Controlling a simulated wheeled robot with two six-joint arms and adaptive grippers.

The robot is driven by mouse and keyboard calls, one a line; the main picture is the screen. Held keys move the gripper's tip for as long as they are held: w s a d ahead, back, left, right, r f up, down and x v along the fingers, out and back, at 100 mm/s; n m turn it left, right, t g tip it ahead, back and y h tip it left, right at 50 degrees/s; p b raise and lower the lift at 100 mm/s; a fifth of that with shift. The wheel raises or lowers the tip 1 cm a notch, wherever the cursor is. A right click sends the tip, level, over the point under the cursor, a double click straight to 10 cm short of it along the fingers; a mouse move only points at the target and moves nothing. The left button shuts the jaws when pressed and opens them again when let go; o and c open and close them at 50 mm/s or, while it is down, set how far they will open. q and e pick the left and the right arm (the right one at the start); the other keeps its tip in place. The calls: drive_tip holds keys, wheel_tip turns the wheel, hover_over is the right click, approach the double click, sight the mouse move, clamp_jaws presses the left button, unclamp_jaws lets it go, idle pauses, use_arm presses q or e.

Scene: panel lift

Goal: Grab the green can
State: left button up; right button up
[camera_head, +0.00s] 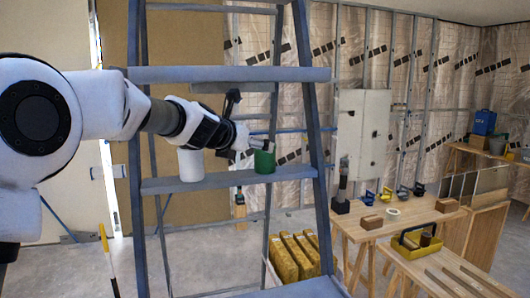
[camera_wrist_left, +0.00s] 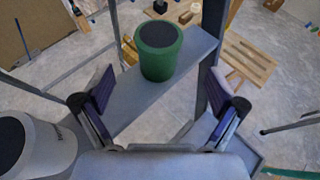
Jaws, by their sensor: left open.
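The green can (camera_head: 264,161) stands upright on a grey step of the ladder (camera_head: 212,182), near the step's right end. In the left wrist view the green can (camera_wrist_left: 160,52) has a dark top and stands ahead of the fingers, roughly midway between them. My left gripper (camera_head: 250,147) reaches in from the left at the can's height. In the left wrist view my left gripper (camera_wrist_left: 158,108) is open and empty, its two fingers wide apart. A white can (camera_head: 190,164) stands on the same step, left of the green can. My right gripper is not in view.
The white can (camera_wrist_left: 35,145) is close beside the left finger in the wrist view. The ladder's right rail (camera_head: 311,130) stands just right of the green can, and a higher step (camera_head: 230,75) runs above the arm. Workbenches (camera_head: 400,215) stand behind at right.

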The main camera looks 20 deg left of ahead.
sight(265, 158)
use_arm(q)
drive_tip(key=x, duration=0.3)
drive_tip(key=shift+w+r+p, duration=0.15)
drive_tip(key=shift+w+p, duration=0.15)
drive_tip(key=shift+w, duration=0.25)
drive_tip(key=shift+r+p+x, duration=0.2)
drive_tip(key=shift+p+x, duration=0.5)
drive_tip(key=shift+x, duration=1.55)
drive_tip(key=shift+w+f, duration=0.15)
drive_tip(key=shift+f, duration=0.1)
drive_tip(key=shift+s+r, duration=0.25)
drive_tip(key=shift+s, duration=0.1)
drive_tip(key=c, duration=1.4)
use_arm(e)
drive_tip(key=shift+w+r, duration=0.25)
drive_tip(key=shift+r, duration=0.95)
